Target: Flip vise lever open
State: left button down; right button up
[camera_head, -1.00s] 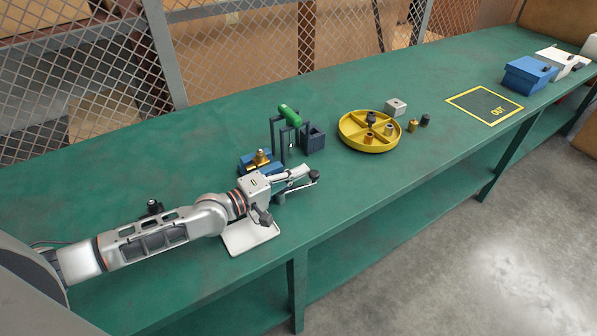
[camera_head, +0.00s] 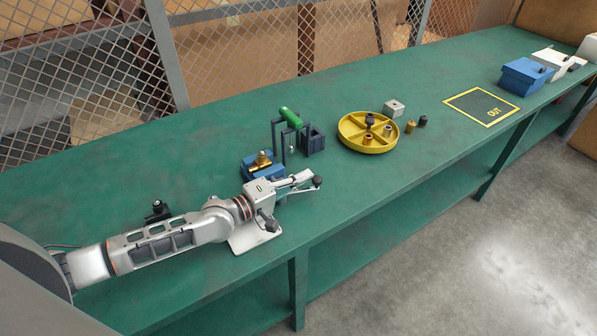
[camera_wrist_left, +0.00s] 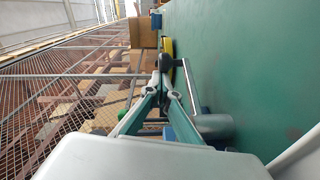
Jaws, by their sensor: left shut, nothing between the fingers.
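The blue vise (camera_head: 250,168) with a brass part (camera_head: 263,160) on top stands on the green bench, just behind my left gripper. My left gripper (camera_head: 308,178) is shut and empty, in front of the vise. A dark knob (camera_head: 318,181) shows at its fingertips, with a thin metal rod (camera_head: 301,188) close by; I take these for the vise lever. In the left wrist view the fingers (camera_wrist_left: 162,82) are closed together beside a metal rod (camera_wrist_left: 190,88). The arm hides part of the vise. Contact with the lever cannot be made out. My right gripper is out of view.
A stand with a green handle (camera_head: 291,117) and a dark open box (camera_head: 313,141) are behind the vise. A yellow divided tray (camera_head: 350,143) with small parts stands to the right. The bench's front edge is near the gripper.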

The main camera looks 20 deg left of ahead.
aim_at(314, 182)
pick_arm(q)
jog(key=shift+s+d+r+p, duration=0.1)
jog(key=shift+s+d+p, duration=0.55)
jog(key=shift+s, duration=0.1)
jog(key=shift+s+d+p, duration=0.25)
jog(key=shift+s+p, duration=0.1)
jog(key=shift+s, duration=0.05)
jog(key=shift+s+f, duration=0.1)
jog(key=shift+f, duration=0.1)
dwell(0.7)
jog(key=shift+s+a, duration=0.1)
jog(key=shift+a, duration=0.05)
jog(key=v, duration=1.1)
jog(key=shift+s+a+r, duration=0.1)
jog(key=shift+s+a, duration=0.05)
jog(key=shift+a, duration=0.25)
